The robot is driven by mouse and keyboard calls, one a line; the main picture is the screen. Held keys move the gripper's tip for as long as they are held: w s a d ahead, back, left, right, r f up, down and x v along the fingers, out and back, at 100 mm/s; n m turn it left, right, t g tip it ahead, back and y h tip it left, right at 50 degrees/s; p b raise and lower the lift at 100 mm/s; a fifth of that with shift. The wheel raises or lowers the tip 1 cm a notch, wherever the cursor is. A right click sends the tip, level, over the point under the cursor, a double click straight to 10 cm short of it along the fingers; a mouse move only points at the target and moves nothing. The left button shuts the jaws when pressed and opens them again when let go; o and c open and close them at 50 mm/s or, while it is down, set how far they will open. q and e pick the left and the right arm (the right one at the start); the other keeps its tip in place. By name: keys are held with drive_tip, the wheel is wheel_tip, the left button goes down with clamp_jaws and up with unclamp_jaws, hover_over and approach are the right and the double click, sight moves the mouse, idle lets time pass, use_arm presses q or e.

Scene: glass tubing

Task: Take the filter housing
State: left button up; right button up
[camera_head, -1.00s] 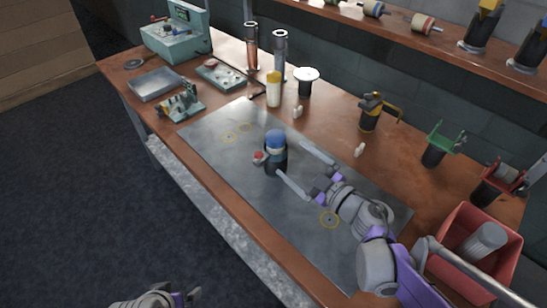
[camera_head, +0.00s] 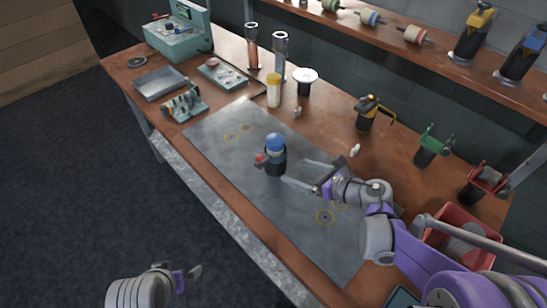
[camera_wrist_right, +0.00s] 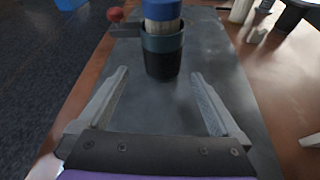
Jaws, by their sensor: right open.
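The filter housing appears to be the dark upright cup with a blue top and a small red knob at its side (camera_head: 275,158). It stands on the grey mat (camera_head: 215,140), and also shows at the top of the right wrist view (camera_wrist_right: 163,55). My right gripper (camera_head: 293,171) is open and empty, its two fingers pointing at the housing. In the right wrist view the fingers (camera_wrist_right: 160,84) are spread wide, with the housing centred just beyond their tips. No contact is visible. My left gripper (camera_head: 188,277) is off the table at the lower left, with its jaw opening unclear.
A yellow-capped bottle (camera_head: 273,91) and a white-topped stand (camera_head: 305,80) are behind the mat. Several coloured tool holders line the back right, near a red bin (camera_head: 452,230). A metal tray (camera_head: 160,84) is at the far left. The mat around the housing is clear.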

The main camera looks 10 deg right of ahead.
sight(283, 166)
drive_tip(key=shift+w+f+n, duration=0.1)
drive_tip(key=shift+f+n, duration=0.05)
drive_tip(key=shift+n, duration=0.55)
drive_tip(key=x, duration=1)
drive_tip(key=shift+w+d+f, duration=0.1)
drive_tip(key=shift+w+f, duration=0.15)
drive_tip(key=shift+f, duration=0.15)
drive_tip(key=c, duration=1.3)
